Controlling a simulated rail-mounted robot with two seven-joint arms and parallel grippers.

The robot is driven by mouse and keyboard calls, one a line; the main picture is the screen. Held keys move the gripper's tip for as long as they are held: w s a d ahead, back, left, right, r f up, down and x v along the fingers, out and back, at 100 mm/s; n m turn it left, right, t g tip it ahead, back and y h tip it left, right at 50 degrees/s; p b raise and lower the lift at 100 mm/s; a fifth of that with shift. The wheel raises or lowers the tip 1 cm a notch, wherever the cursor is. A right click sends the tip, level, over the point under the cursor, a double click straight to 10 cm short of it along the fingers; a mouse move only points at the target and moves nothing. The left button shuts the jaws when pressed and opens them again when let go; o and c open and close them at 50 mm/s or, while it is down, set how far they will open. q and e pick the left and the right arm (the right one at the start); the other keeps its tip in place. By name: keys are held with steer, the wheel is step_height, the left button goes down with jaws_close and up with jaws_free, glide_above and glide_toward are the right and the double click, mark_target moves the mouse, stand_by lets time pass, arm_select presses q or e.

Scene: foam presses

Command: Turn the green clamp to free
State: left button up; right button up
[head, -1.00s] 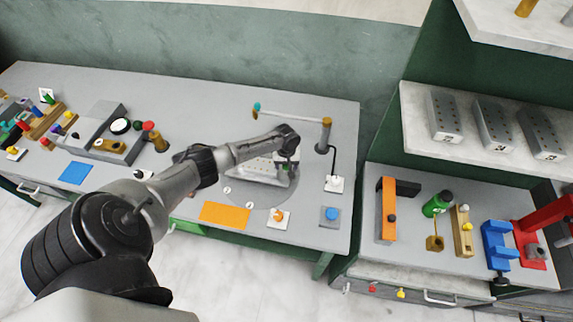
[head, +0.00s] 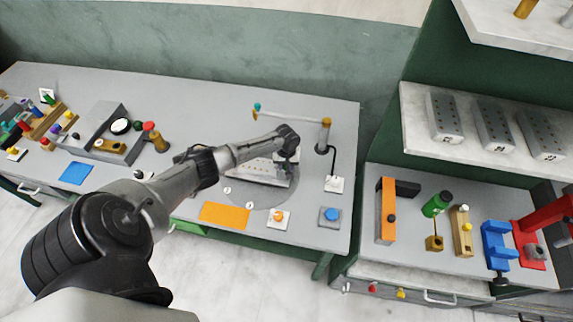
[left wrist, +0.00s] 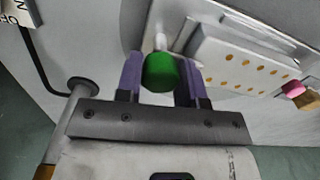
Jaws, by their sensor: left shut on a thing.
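The green clamp (left wrist: 160,73) shows in the left wrist view as a rounded green knob on a pale stem, at the edge of a light grey plate (left wrist: 222,58) with rows of orange dots. My left gripper (left wrist: 161,66) has its purple fingers on either side of the knob and is shut on it. In the head view my left gripper (head: 291,160) is over the right end of the grey press plate (head: 262,173), and my arm and wrist hide the clamp there. The clamp's exact angle cannot be told. My right gripper is not in view.
A post with a horizontal arm (head: 325,135) stands just behind and right of my gripper. A white switch plate (head: 334,184), an orange pad (head: 224,215), an orange button (head: 278,217) and a blue button (head: 330,215) are nearby. Pink and brown knobs (left wrist: 292,88) sit right in the wrist view.

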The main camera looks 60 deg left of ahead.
arm_select(q)
steer(key=m+p, duration=0.1)
steer(key=m, duration=1.4)
steer(key=shift+m+b, duration=0.35)
steer(key=shift+m, duration=0.55)
steer(key=o, duration=0.9)
steer(key=shift+r, duration=0.1)
